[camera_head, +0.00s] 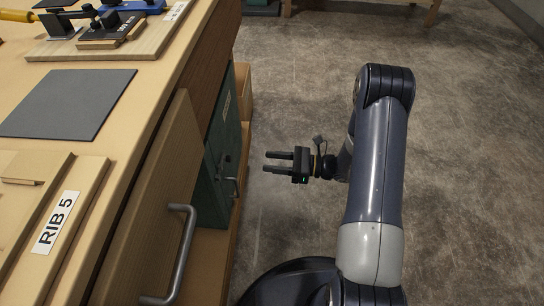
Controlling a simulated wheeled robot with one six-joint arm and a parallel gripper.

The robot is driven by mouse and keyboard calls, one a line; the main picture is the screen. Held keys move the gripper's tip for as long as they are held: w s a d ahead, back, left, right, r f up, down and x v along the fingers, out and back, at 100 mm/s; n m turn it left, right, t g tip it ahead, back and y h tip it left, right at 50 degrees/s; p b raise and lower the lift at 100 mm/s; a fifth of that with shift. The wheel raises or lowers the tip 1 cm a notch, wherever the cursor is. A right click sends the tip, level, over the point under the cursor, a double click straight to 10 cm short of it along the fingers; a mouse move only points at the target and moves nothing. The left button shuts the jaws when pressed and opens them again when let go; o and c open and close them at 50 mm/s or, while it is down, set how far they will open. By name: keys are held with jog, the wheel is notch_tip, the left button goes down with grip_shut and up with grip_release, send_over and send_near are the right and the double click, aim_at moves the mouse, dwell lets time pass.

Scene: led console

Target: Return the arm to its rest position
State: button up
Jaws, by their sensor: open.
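My gripper (279,162) is open and empty. Its two black fingers point left, toward the front of the workbench (160,80), with a gap of floor between. My arm is bent, with its elbow at the upper right and its forearm reaching back down to the gripper. The gripper hangs over open floor, apart from the bench and the cabinet. My arm hides part of the floor on the right.
A wooden drawer or door front with a metal handle (180,255) and a green cabinet (217,160) with its own handle face my arm. A dark mat (70,103), a panel labelled RIB 5 (55,222) and a clamp fixture (100,28) lie on the bench. Concrete floor (470,130) is clear at right.

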jog(key=shift+a, duration=0.15)
jog(key=w+a+b, duration=0.1)
jog(key=a, duration=0.9)
jog(key=shift+a+b, duration=0.3)
jog(key=shift+b, duration=0.1)
